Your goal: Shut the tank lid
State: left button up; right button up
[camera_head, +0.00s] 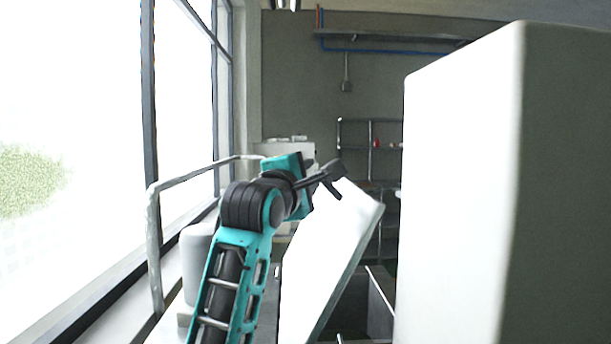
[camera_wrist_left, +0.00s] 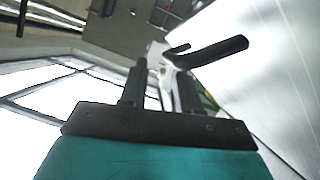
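The tank lid (camera_head: 330,250) is a white panel standing tilted up in the middle of the head view. It also fills the right of the left wrist view (camera_wrist_left: 265,70). A black bent handle (camera_wrist_left: 215,54) shows at the lid's edge there, beyond the fingertips. Below the lid, part of the tank (camera_head: 378,300) shows with its dark inside. My left gripper (camera_head: 325,178) is at the lid's upper edge. In the wrist view its two fingers (camera_wrist_left: 161,75) are apart with nothing seen between them. Whether they touch the lid cannot be told. My right gripper is not in view.
A large white block (camera_head: 460,190) stands close on the right and hides what is behind it. A metal rail (camera_head: 153,240) and windows run along the left. A shelf rack (camera_head: 355,135) stands at the back.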

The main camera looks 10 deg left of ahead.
pick_arm(q)
jog(key=shift+o, duration=0.6)
jog(key=shift+r, duration=0.1)
jog(key=s+a+f+b, duration=0.1)
jog(key=s, duration=1.1)
jog(key=shift+s+a+b, duration=0.35)
jog(key=shift+s, duration=0.05)
jog(key=shift+f, duration=0.1)
